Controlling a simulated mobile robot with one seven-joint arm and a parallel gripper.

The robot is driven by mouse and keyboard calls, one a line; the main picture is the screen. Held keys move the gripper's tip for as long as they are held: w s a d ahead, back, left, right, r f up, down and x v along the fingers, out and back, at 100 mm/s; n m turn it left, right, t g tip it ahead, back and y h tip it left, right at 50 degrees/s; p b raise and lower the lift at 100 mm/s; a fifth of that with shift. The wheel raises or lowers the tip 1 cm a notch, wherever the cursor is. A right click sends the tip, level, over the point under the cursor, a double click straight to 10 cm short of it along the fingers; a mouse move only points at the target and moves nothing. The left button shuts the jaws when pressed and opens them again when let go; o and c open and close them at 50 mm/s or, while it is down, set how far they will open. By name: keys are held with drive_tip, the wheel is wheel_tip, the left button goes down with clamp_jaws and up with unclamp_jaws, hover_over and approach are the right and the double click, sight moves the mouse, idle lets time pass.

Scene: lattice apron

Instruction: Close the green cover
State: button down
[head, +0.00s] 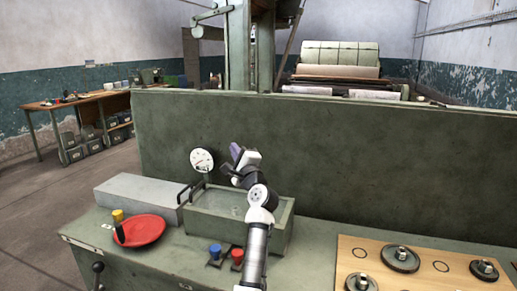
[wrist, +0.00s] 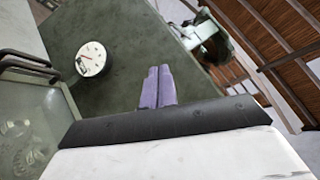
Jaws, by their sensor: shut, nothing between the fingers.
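A green box (head: 276,236) stands on the green bench top, left of centre. Its pale, glassy-looking top or inside shows small round shapes. I cannot tell whether this is a clear pane or an open top. A black bar handle (head: 183,194) stands at the box's left end; it also shows at the left of the wrist view (wrist: 27,66). I cannot make out the cover's edge or hinge for certain. My gripper (head: 235,148), with purple fingers (wrist: 158,86), is shut and empty. It is above the box, in front of the upright green panel, apart from the handle.
A round white gauge (head: 202,160) is on the panel behind. A grey block (head: 134,194) and a red dish (head: 140,231) lie left. Blue (head: 215,249) and red (head: 237,255) knobs are in front. A wooden board (head: 420,270) with metal discs lies right.

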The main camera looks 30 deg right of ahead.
drive_tip(key=w+a+f+n+g, duration=0.1)
drive_tip(key=w+a+f, duration=0.2)
drive_tip(key=w+f, duration=0.1)
drive_tip(key=w+a+f+n+g, duration=0.1)
drive_tip(key=w+a+f+n, duration=0.1)
drive_tip(key=w+a+f, duration=0.2)
drive_tip(key=w+a+f+n+g+y, duration=0.1)
drive_tip(key=w+a+f, duration=0.2)
drive_tip(key=f, duration=0.4)
drive_tip(key=shift+w+a+f+g+b, duration=0.15)
drive_tip(key=shift+w+f+b, duration=0.05)
drive_tip(key=shift+w, duration=0.25)
drive_tip(key=shift+w+a+f+g+b, duration=0.15)
drive_tip(key=shift+w+f, duration=0.05)
drive_tip(key=shift+w, duration=0.2)
drive_tip(key=shift+w+a+f+n, duration=0.25)
drive_tip(key=shift+f+n, duration=0.15)
drive_tip(key=shift+f, duration=0.2)
